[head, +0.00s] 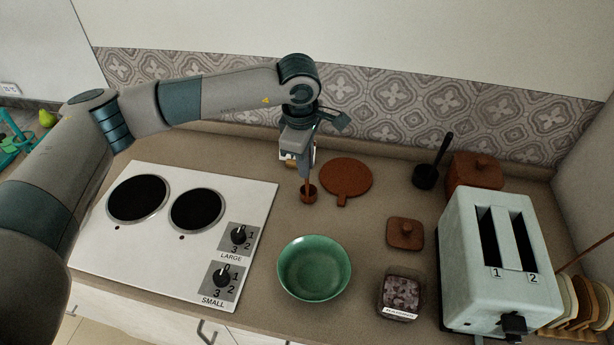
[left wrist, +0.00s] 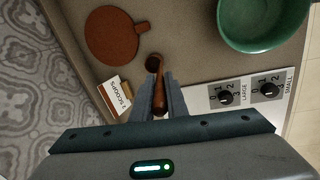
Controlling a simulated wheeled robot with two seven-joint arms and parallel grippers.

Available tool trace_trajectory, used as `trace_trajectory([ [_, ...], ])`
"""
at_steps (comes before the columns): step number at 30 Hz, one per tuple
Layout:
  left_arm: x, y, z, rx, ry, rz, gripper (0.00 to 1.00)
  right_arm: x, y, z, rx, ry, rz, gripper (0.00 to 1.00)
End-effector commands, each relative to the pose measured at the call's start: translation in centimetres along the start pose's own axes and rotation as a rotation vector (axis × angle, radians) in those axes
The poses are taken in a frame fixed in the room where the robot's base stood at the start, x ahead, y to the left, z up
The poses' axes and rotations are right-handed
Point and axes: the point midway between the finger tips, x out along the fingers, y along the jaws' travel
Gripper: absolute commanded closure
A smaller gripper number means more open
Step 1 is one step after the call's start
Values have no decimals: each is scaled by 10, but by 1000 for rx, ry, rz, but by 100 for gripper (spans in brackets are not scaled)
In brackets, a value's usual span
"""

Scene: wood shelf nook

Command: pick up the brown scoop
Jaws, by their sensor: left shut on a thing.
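The brown scoop (head: 308,194) is a small round cup with an upright handle, between the stove and the round brown board. My left gripper (head: 306,163) points down over it and is shut on its handle. In the left wrist view the scoop (left wrist: 153,63) shows between the two fingers of my left gripper (left wrist: 160,90), with its bowl beyond the fingertips. I cannot tell whether the bowl touches the counter. My right gripper is not in view.
A green bowl (head: 314,268) stands in front, the white stove (head: 150,255) to the left. A round brown board (head: 346,177) lies close on the right. A small label card (left wrist: 115,95) is beside the gripper. A lid (head: 405,233), jar (head: 400,295) and toaster (head: 500,297) stand further right.

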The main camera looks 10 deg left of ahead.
Motion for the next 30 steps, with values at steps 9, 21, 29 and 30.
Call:
trace_trajectory([
  [9,-16,4,0,0,-1,4,100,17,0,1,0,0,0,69],
  [21,-63,25,51,4,-1,4,100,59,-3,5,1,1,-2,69],
  [29,-89,42,93,2,-1,3,100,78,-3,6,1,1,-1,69],
  [30,-92,44,97,1,-1,3,100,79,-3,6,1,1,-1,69],
])
